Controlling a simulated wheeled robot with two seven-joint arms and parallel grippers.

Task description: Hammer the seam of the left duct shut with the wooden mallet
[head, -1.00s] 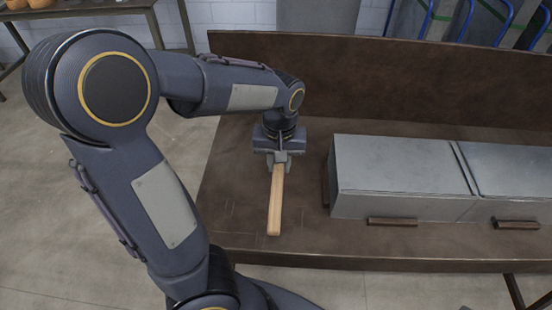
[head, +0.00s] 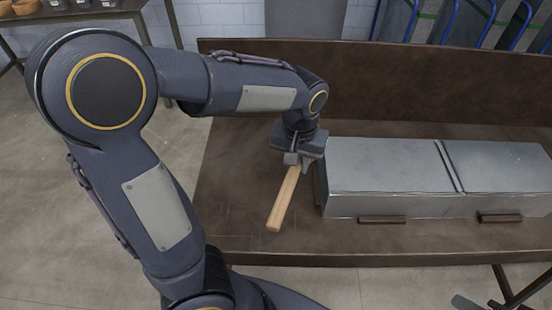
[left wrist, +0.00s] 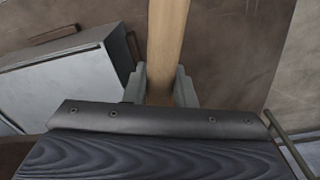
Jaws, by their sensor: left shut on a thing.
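My left gripper (head: 299,160) is shut on the pale wooden handle of the mallet (head: 284,200), just left of the left duct. In the left wrist view the handle (left wrist: 167,45) runs up between the two grey fingers (left wrist: 159,84). The mallet's head is hidden in the head view and cannot be made out in the wrist view. The left duct (head: 385,168) is a grey sheet-metal box on the brown bench; its end also shows in the left wrist view (left wrist: 75,75). My right gripper is not in view.
A second grey duct (head: 500,165) stands right of the left one, with a narrow gap between. Small brown blocks (head: 382,219) sit at their front. The bench (head: 230,190) has a raised back panel (head: 400,85). Its left part is clear.

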